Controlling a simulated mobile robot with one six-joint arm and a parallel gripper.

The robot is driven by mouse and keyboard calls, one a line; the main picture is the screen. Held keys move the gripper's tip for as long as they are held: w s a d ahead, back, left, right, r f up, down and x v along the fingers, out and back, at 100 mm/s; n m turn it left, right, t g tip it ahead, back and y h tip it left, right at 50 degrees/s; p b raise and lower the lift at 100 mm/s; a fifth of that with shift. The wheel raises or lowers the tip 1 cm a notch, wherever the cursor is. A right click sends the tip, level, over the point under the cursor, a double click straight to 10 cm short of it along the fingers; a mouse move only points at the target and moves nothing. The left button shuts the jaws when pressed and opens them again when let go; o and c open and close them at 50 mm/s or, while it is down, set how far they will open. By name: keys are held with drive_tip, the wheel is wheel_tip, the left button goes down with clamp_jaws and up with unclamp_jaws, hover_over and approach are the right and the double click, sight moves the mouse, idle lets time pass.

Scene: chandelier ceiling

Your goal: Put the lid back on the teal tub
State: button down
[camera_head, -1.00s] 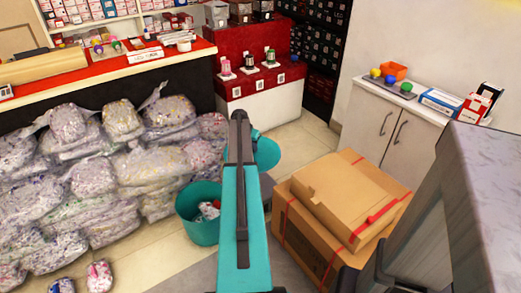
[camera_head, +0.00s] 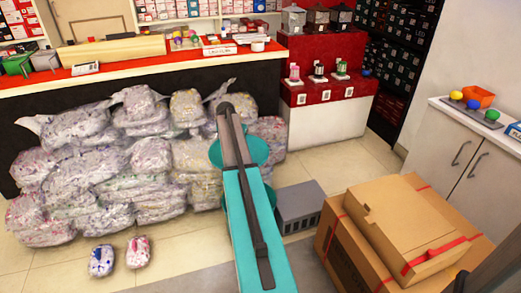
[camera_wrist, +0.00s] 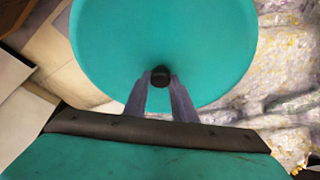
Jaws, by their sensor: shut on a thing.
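The teal round lid (camera_wrist: 165,35) fills the upper middle of the wrist view. My gripper (camera_wrist: 160,82) is shut on its small black knob. In the head view the lid (camera_head: 260,149) shows on both sides of my arm, in front of the bags. The teal tub is almost wholly hidden behind my arm in the head view; a small teal edge (camera_head: 271,194) right of the arm looks like part of it. The tub cannot be made out in the wrist view, so how the lid stands over it cannot be told.
Stacked cardboard boxes (camera_head: 400,225) stand at the right, with a grey block (camera_head: 299,207) beside them. A pile of clear bags (camera_head: 130,170) lines the counter (camera_head: 160,75) at the left. Two small packets (camera_head: 118,257) lie on the open floor in front.

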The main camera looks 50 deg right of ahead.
drive_tip(key=w+a+r+n+t+b, duration=0.15)
drive_tip(key=w+a, duration=0.35)
drive_tip(key=a, duration=0.6)
drive_tip(key=w+a+r+n+y+b, duration=0.1)
drive_tip(key=w+a+r+n+b, duration=0.2)
drive_tip(key=a, duration=0.8)
drive_tip(key=w+a+n+b, duration=0.1)
drive_tip(key=w+a+b, duration=0.2)
drive_tip(key=w+a, duration=0.55)
drive_tip(key=s+a+n+y+b, duration=0.1)
drive_tip(key=s+a+n, duration=0.1)
drive_tip(key=a, duration=0.7)
drive_tip(key=s+a+r+n+t+y+b, duration=0.1)
drive_tip(key=s+a, duration=0.4)
drive_tip(key=a, duration=0.5)
drive_tip(key=s+a+r+n+y+b, duration=0.1)
drive_tip(key=s+a+n, duration=0.3)
drive_tip(key=a, duration=0.6)
drive_tip(key=shift+n+b, duration=0.7)
drive_tip(key=shift+n, duration=0.05)
drive_tip(key=shift+w+t, duration=0.1)
drive_tip(key=shift+t, duration=0.15)
